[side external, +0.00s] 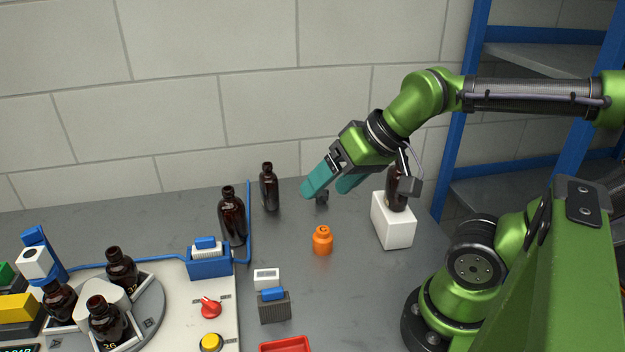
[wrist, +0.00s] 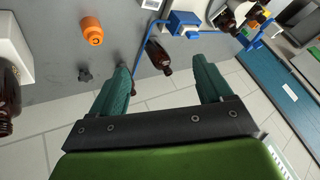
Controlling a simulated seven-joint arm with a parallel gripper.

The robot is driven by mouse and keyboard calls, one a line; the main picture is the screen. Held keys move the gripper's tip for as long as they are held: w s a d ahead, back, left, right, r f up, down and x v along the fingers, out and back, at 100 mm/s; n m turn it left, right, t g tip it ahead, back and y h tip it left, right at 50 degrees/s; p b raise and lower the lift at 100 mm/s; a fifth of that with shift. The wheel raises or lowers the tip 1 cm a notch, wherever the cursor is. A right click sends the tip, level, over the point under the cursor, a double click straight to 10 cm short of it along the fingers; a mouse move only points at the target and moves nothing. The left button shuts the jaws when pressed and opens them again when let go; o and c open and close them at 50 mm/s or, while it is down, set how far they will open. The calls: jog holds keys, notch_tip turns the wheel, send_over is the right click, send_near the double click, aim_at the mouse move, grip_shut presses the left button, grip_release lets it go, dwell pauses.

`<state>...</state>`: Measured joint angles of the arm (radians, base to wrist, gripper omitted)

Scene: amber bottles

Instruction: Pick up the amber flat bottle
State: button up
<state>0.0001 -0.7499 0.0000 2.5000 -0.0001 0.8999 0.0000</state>
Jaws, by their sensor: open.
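Several dark amber bottles are in view, and I cannot tell surely which is the flat one. A slim bottle (side external: 268,188) stands upright near the wall, and a broader one (side external: 231,218) stands left of it beyond a blue rail. In the wrist view the broader bottle (wrist: 159,58) shows between the fingers, while the slim one is mostly hidden behind the left finger. Another bottle (side external: 396,190) stands on a white block (side external: 394,226), partly behind my gripper. My gripper (side external: 327,188) is open and empty, above the table and right of the slim bottle; its teal fingers (wrist: 161,66) are spread.
A turntable (side external: 152,315) at left holds more amber bottles. A blue holder (side external: 208,264), grey box (side external: 274,307) and red tray (side external: 286,346) are nearer. The wall is close behind.

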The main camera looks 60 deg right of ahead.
jog(key=m+g+h, duration=0.3)
jog(key=h, duration=0.2)
send_near(269, 175)
jog(key=x, duration=1.3)
jog(key=shift+r, duration=0.1)
jog(key=c, duration=1.1)
